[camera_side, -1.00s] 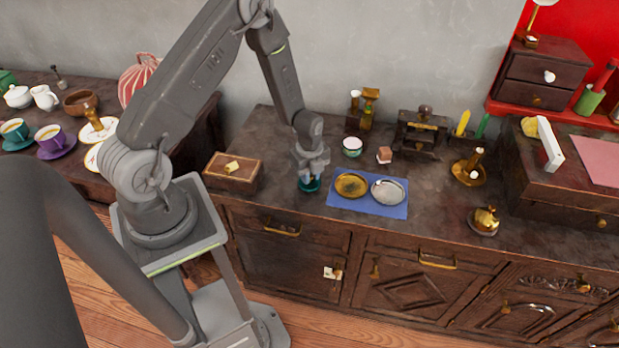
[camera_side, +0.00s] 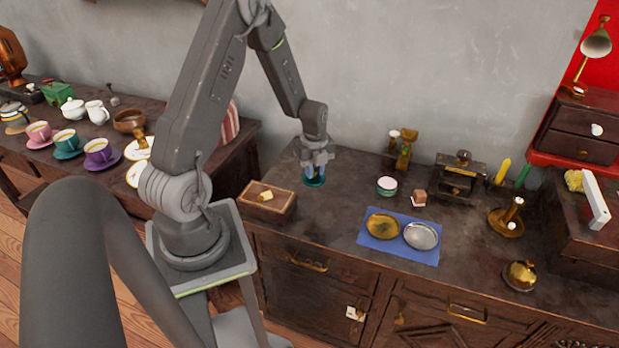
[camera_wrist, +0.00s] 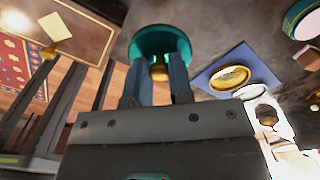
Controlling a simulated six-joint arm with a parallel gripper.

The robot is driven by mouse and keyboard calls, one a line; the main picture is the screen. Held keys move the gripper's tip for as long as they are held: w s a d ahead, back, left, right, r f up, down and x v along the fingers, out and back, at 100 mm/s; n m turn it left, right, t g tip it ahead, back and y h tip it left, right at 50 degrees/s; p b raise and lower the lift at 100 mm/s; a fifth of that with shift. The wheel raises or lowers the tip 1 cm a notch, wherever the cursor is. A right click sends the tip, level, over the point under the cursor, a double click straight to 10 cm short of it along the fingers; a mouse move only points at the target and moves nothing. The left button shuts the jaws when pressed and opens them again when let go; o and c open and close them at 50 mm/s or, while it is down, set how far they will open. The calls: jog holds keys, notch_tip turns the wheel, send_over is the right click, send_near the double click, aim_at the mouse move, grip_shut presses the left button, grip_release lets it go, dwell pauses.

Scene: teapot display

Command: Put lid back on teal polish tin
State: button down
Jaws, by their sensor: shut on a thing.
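The teal lid (camera_side: 315,182) is a round disc with a small brass knob. In the wrist view the lid (camera_wrist: 160,40) is at my fingertips, with the knob between the two fingers. My gripper (camera_side: 317,168) is shut on it and points down over the back left of the counter. Whether the lid is clear of the surface is hard to tell from the side. The open teal tin (camera_side: 387,190), showing white at its top, stands on the counter to the right of my gripper. The tin (camera_wrist: 291,22) is partly cut off at the wrist view's upper right.
A blue cloth (camera_side: 372,246) bears a brass dish (camera_side: 382,227) and a silver dish (camera_side: 421,237). A wooden box (camera_side: 268,206) stands front left of my gripper. A small brown block (camera_side: 419,197) and bottles (camera_side: 407,150) stand near the tin. Counter between gripper and tin is clear.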

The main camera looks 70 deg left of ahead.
jog(key=w, duration=1.2)
send_over(387, 183)
jog(key=shift+n, duration=0.4)
jog(key=shift+f, duration=3.55)
jog(key=shift+f, duration=0.15)
jog(key=shift+c, duration=2.3)
grip_release()
jog(key=shift+d, duration=0.1)
notch_tip(387, 183, up, 7)
